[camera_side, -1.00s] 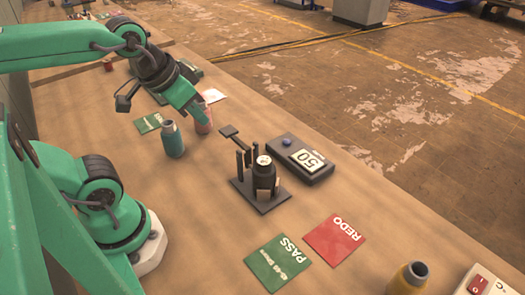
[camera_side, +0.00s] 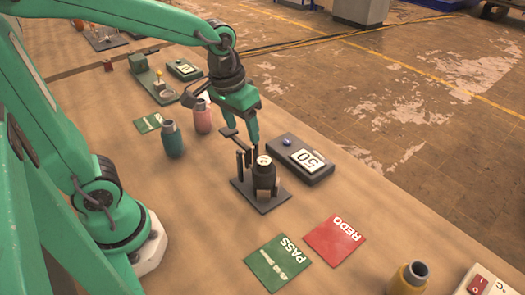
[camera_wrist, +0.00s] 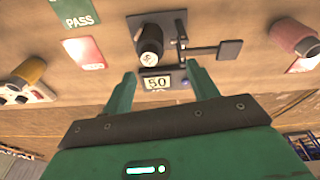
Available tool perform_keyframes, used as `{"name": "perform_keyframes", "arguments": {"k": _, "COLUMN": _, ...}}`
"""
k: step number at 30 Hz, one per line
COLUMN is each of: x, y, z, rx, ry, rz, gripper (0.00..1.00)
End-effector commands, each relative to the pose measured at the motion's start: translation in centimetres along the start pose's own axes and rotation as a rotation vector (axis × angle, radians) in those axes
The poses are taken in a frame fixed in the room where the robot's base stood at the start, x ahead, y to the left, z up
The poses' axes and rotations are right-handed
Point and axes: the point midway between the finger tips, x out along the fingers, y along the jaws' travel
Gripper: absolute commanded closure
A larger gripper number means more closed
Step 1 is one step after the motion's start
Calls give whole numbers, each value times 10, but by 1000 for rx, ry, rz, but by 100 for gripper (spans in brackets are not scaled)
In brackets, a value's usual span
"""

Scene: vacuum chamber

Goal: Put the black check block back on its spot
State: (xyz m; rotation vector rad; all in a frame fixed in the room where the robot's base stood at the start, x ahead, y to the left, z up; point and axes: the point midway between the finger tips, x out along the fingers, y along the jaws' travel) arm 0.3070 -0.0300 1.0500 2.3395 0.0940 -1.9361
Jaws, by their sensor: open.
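The black check block appears to be the black cylinder (camera_side: 264,174) with a pale marked top. It stands upright in a small dark fixture (camera_side: 270,203) with a lever handle (camera_side: 228,133). In the wrist view the black cylinder (camera_wrist: 149,45) is just beyond and slightly left of the gap between my fingers. My gripper (camera_side: 243,132) is open and empty, above and behind the fixture, with its fingers pointing down. Its two fingers also frame the wrist view (camera_wrist: 163,82). Whether a finger touches the lever handle is unclear.
A display box (camera_side: 318,168) reading 50 stands right of the fixture. Green PASS (camera_side: 279,262) and red REDO (camera_side: 335,239) cards lie in front. Teal (camera_side: 173,140) and pink (camera_side: 202,117) bottles stand left, a yellow bottle (camera_side: 408,278) at front right. Front-left table is clear.

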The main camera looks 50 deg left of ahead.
Motion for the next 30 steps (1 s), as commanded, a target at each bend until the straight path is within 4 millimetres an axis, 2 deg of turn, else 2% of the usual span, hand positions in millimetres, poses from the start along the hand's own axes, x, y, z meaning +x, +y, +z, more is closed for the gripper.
{"name": "perform_keyframes", "arguments": {"k": 6, "x": 34, "y": 14, "z": -16, "rx": -34, "ry": -97, "rz": -20, "gripper": 41}}
{"name": "perform_keyframes", "arguments": {"k": 13, "x": 63, "y": 25, "z": -25, "rx": -65, "ry": -165, "rz": -40, "gripper": 41}}
{"name": "perform_keyframes", "arguments": {"k": 30, "x": 79, "y": 28, "z": -26, "rx": -75, "ry": -187, "rz": -48, "gripper": 41}}
